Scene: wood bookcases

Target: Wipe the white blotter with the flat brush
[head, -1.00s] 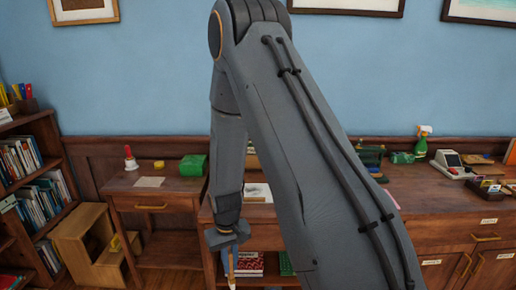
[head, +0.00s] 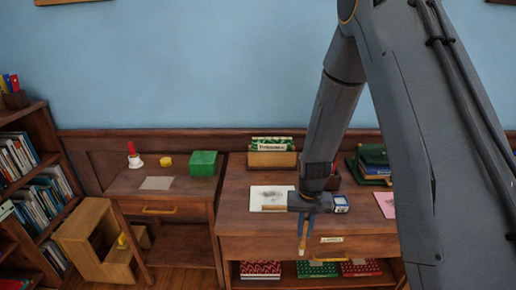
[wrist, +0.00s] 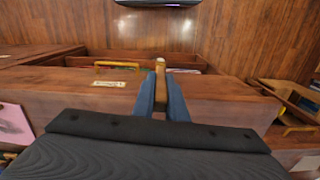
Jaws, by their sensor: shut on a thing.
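The white blotter (head: 259,190) lies flat on the desk top in the head view, with a grey smudge on it. My gripper (head: 304,216) is just right of the blotter, near the desk's front edge. It is shut on the flat brush (head: 302,237), whose tan wooden handle points down below the fingers. In the wrist view the brush (wrist: 160,80) stands between the two blue fingers of my gripper (wrist: 161,100). The brush looks apart from the blotter, and its bristles cannot be made out.
A blue-and-white box (head: 341,204) stands close right of my gripper. A pink sheet (head: 386,203) lies farther right, partly behind my arm. A card file (head: 272,158) stands behind the blotter. A side table (head: 125,186) with a green box (head: 203,163) is at left.

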